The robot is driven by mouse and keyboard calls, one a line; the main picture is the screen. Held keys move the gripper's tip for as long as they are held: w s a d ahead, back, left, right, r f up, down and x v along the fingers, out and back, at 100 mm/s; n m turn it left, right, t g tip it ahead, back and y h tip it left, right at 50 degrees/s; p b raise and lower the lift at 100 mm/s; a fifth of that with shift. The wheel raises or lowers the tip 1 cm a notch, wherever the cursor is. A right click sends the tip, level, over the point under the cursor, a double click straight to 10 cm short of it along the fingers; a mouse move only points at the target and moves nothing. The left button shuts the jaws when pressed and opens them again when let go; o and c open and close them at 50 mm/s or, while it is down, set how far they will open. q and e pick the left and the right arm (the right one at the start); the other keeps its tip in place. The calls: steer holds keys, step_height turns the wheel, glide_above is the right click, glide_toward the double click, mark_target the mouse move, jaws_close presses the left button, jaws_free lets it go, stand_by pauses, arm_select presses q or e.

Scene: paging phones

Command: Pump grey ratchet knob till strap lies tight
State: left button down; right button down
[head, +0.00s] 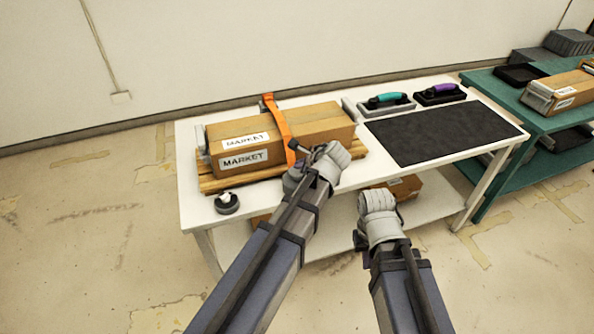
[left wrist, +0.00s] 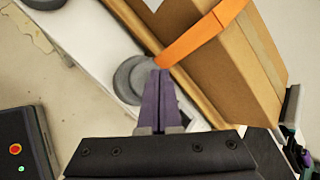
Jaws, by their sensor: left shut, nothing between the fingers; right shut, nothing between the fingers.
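A brown cardboard box (head: 321,121) with white MARKET labels lies on a wooden pallet (head: 240,180). An orange strap (head: 276,118) runs over it; it also shows in the left wrist view (left wrist: 198,38). A grey round knob (left wrist: 133,80) is at the strap's lower end in the left wrist view. My left gripper (left wrist: 162,76) is shut and empty, its purple fingertips over or against the knob's edge; contact is unclear. In the head view, my left gripper (head: 298,168) is at the box's front and hides the strap's lower end. My right gripper (head: 377,199) is empty, in front of the table.
A dark roll-like disc (head: 227,203) sits on the white table's (head: 190,143) front left corner. A black mat (head: 440,134) lies at the right, with teal- and purple-handled tools (head: 390,99) behind it. A green table (head: 487,92) with another box stands at right.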

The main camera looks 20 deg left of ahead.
arm_select(q)
steer(key=shift+f+b, duration=1.1)
stand_by(0.9)
steer(key=shift+r, duration=0.2)
steer(key=shift+r+p, duration=1.3)
steer(key=shift+p, duration=0.25)
steer(key=shift+r, duration=0.1)
step_height(320, 180, up, 5)
steer(key=p, duration=0.5)
